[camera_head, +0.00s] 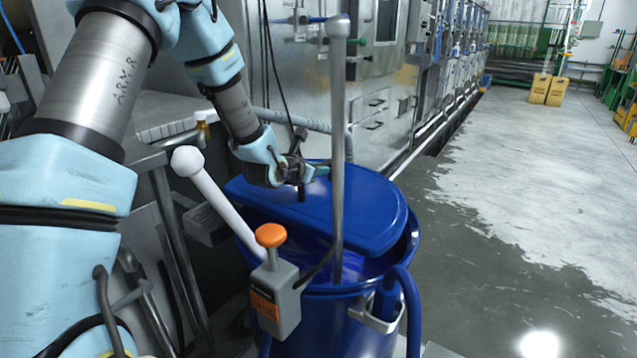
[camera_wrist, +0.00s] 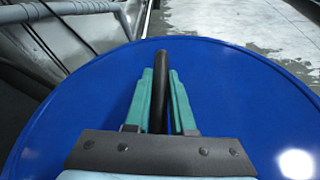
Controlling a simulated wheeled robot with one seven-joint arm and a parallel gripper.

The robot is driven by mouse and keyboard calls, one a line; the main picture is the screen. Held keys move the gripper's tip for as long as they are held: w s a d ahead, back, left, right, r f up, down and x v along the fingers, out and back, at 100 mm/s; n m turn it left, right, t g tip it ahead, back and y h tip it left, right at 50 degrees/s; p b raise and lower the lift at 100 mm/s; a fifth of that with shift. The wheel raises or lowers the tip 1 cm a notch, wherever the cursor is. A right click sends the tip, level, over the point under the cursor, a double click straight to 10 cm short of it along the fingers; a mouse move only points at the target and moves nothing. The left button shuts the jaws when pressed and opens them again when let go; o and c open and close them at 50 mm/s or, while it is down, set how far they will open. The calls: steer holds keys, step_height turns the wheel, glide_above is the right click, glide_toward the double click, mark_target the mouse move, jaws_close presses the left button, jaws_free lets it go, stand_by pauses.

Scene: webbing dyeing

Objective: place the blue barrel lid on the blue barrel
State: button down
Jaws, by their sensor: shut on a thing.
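The blue barrel lid (camera_head: 365,205) is a flat blue disc with a dark upright handle. My gripper (camera_head: 303,176) is above it, with teal fingers shut on the handle, which shows between them in the wrist view (camera_wrist: 160,75). The blue barrel (camera_head: 345,330) stands below the lid. The lid lies over much of the barrel's mouth, shifted toward the back left, and looks slightly tilted. A strip of the barrel's inside shows at the front and right. I cannot tell whether the lid touches the rim at the back.
A vertical metal rod (camera_head: 338,150) with a ball top stands in front of the lid. A grey box with an orange knob (camera_head: 271,236) and a white-knobbed lever (camera_head: 205,180) are at the barrel's front left. Steel machines (camera_head: 385,100) stand behind. The floor at right is clear.

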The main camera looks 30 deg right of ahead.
mark_target(325, 183)
steer(key=shift+f+p, duration=0.4)
steer(key=shift+f, duration=1.9)
steer(key=c, duration=0.8)
jaws_free()
steer(key=shift+o, duration=0.2)
steer(key=shift+a, duration=0.1)
steer(key=b+v, duration=0.2)
steer(key=v, duration=0.5)
steer(key=shift+s+a, duration=0.15)
steer(key=shift+r, duration=0.1)
